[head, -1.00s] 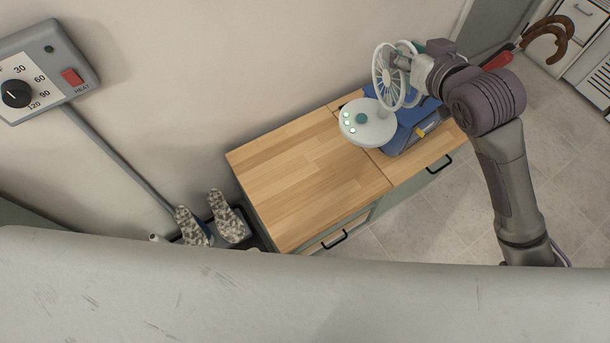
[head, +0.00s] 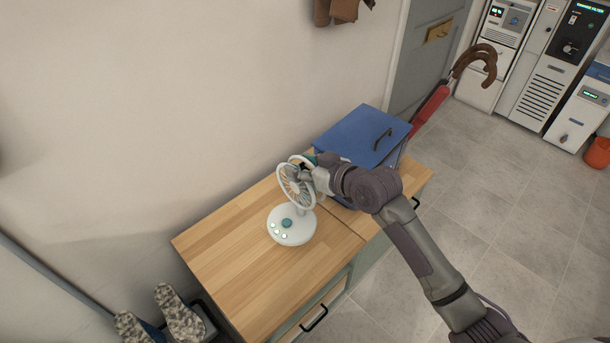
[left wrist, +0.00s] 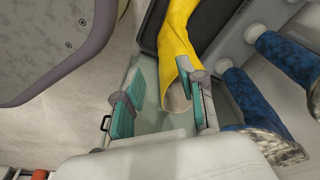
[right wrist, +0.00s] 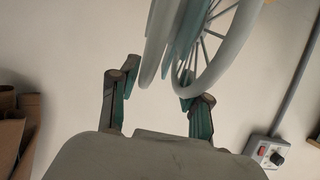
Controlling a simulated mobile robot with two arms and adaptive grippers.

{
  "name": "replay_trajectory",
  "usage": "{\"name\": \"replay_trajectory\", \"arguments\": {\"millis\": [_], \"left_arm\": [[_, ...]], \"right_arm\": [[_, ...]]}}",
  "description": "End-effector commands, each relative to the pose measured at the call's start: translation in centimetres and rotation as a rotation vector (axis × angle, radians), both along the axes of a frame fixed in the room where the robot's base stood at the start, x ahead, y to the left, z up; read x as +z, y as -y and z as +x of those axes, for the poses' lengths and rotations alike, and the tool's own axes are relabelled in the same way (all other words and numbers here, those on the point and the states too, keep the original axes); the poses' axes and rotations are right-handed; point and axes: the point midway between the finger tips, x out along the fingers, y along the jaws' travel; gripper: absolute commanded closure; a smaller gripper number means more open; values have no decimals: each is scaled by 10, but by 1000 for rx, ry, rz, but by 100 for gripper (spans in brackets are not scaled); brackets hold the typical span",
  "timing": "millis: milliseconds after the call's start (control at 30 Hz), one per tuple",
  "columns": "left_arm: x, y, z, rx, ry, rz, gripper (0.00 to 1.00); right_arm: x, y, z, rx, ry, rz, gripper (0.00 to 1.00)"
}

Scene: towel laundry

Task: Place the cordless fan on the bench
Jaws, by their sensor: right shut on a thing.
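The cordless fan (head: 291,229) is white, with a round base, green-lit buttons and a caged head. It is upright at the wooden bench top (head: 225,260), left of the blue box; I cannot tell whether its base touches the wood. My right gripper (head: 307,174) is shut on the fan's head. In the right wrist view the fan's cage (right wrist: 228,50) shows at the fingers, and its base is out of sight. My left gripper (left wrist: 160,98) is open and empty, seen only in the left wrist view.
A blue lidded box (head: 355,132) stands on the bench's right part. The bench top left of the fan is clear. A yellow item (left wrist: 180,35) lies near my left gripper.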

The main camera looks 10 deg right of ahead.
Motion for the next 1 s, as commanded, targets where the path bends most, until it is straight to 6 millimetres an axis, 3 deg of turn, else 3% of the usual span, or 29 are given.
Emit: {"name": "replay_trajectory", "arguments": {"millis": [200,400,600,833,1000], "left_arm": [[16,1,11,2,13,-1,60],[32,2,18,4,21,-2,60],[39,3,21,5,25,-3,60],[62,4,29,7,40,-4,60],[74,4,32,8,44,-4,60]], "right_arm": [[-21,-43,9,0,8,11,100],[-36,-69,15,-1,9,10,100],[-43,-77,17,-1,9,6,100],[-73,-77,16,-2,8,6,100],[-81,-77,17,-3,10,7,100]]}}
